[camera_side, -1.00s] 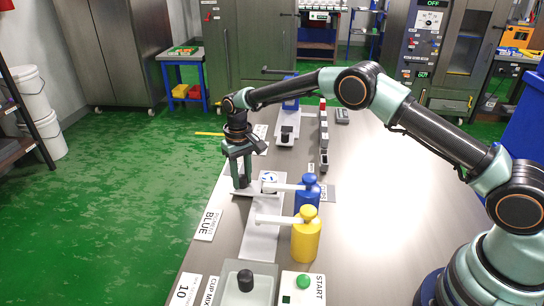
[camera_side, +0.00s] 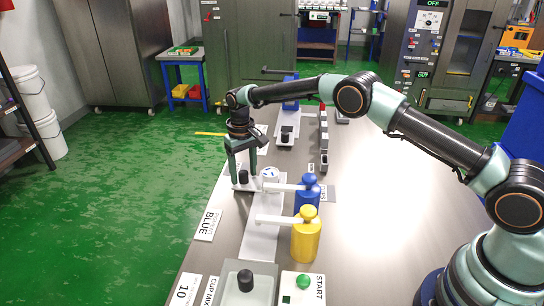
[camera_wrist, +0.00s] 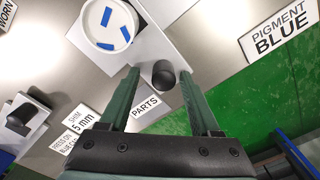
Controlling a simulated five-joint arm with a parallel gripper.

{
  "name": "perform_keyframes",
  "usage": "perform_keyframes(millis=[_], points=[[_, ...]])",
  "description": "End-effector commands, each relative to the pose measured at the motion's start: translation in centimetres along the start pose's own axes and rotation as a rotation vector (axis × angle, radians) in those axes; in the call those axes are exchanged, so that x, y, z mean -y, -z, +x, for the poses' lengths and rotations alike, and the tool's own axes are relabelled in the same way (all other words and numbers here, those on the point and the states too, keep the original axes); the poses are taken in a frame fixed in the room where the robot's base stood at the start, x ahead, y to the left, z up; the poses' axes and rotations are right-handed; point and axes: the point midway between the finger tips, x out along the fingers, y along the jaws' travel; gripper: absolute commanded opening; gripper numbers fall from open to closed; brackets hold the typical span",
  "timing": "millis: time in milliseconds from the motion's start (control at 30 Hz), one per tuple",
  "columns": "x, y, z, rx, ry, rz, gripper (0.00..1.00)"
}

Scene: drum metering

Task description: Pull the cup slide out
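The cup slide is a pale plate (camera_wrist: 150,45) carrying a round white cup (camera_wrist: 110,22) with blue marks inside and an upright black knob (camera_wrist: 163,73) at its end. In the side view the cup (camera_side: 270,173) sits by the blue pump's spout and the knob (camera_side: 243,177) is left of it. My gripper (camera_side: 243,180) is open, its two fingers down on either side of the knob. In the wrist view my gripper (camera_wrist: 160,75) also has a fingertip on each side of the knob, with a gap visible. Whether the fingertips touch the plate is unclear.
A blue pump bottle (camera_side: 307,192) and a yellow pump bottle (camera_side: 305,238) stand right of the slide, spouts pointing left. Nearer are a grey block with a black knob (camera_side: 245,281) and a green START button (camera_side: 303,282). The table's right side is clear.

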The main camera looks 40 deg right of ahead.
Motion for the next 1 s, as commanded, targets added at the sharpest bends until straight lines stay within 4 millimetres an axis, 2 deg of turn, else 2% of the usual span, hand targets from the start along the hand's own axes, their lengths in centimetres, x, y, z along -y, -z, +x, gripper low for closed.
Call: perform_keyframes(millis=[167, 500, 700, 1000], points=[[0.1, 0.0, -1.1, 0.000, 0.000, -0.001, 0.64], [0.0, 0.1, -7.8, -0.004, 0.001, 0.000, 0.64], [0.0, 0.1, -10.8, -0.004, 0.001, 0.000, 0.64], [0.0, 0.0, -12.1, -0.001, 0.000, 0.001, 0.64]])
